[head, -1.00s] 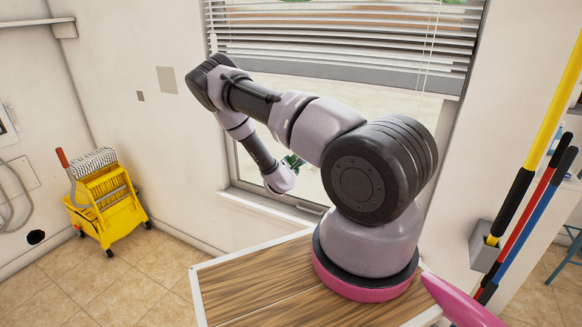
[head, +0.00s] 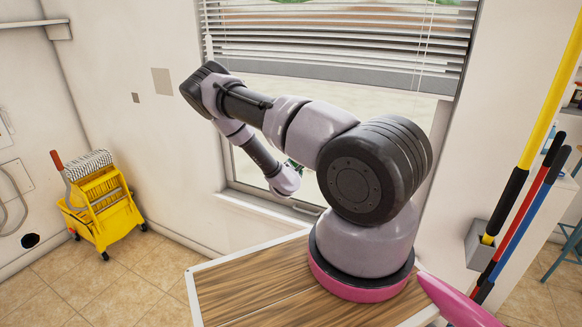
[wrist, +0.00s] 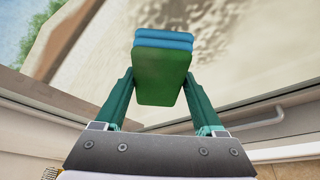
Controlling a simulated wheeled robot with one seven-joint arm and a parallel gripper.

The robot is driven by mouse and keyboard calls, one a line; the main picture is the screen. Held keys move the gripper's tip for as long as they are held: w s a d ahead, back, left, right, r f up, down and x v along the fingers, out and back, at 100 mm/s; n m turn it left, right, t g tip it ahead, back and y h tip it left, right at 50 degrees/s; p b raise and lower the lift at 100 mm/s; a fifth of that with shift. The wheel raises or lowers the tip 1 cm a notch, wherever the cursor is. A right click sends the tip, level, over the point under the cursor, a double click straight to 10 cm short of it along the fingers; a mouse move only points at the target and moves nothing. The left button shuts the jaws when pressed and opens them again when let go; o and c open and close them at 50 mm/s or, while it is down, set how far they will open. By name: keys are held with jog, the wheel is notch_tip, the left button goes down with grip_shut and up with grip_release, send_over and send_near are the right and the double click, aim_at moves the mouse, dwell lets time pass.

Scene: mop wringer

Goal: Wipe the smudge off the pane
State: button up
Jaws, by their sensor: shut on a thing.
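My gripper (wrist: 160,78) is shut on a sponge (wrist: 163,70) with a green body and a blue layer at its far end, seen in the wrist view. The window pane (wrist: 260,65) lies beyond the sponge. Blurry brownish mottling shows through or on the pane; I cannot tell which part is the smudge. I cannot tell whether the sponge touches the glass. In the head view the gripper (head: 293,165) is a small, mostly hidden green bit in front of the lower pane (head: 309,188), behind my arm.
A window handle (wrist: 264,121) and the frame's lower rail lie close below the gripper. Blinds (head: 330,45) cover the upper window. A yellow mop bucket (head: 104,217) stands at left on the floor. Coloured poles (head: 530,205) stand at right.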

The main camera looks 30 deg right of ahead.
jog(key=shift+s+d, duration=1.15)
jog(key=shift+s, duration=0.05)
jog(key=shift+s+d+r, duration=1.15)
jog(key=shift+s+d, duration=1.75)
jog(key=shift+s, duration=1.05)
jog(key=shift+w+a+r, duration=0.1)
jog(key=shift+w+a, duration=0.9)
jog(key=shift+w, duration=0.4)
jog(key=shift+w+a+f, duration=0.1)
jog(key=shift+w+a, duration=0.9)
jog(key=shift+w, duration=0.4)
jog(key=shift+w+a+r, duration=0.1)
jog(key=shift+w+a, duration=0.9)
jog(key=shift+w, duration=0.4)
jog(key=shift+w+a, duration=1.9)
jog(key=shift+w, duration=0.25)
jog(key=shift+d+r, duration=0.1)
jog(key=shift+r, duration=1)
jog(key=shift+s+d, duration=0.45)
jog(key=shift+s, duration=0.2)
jog(key=shift+s+d, duration=0.45)
jog(key=shift+s, duration=0.15)
jog(key=shift+s+d, duration=1.6)
jog(key=shift+s, duration=0.15)
jog(key=shift+s+d, duration=0.75)
jog(key=shift+s, duration=0.35)
jog(key=shift+s+d, duration=0.7)
jog(key=shift+s, duration=0.35)
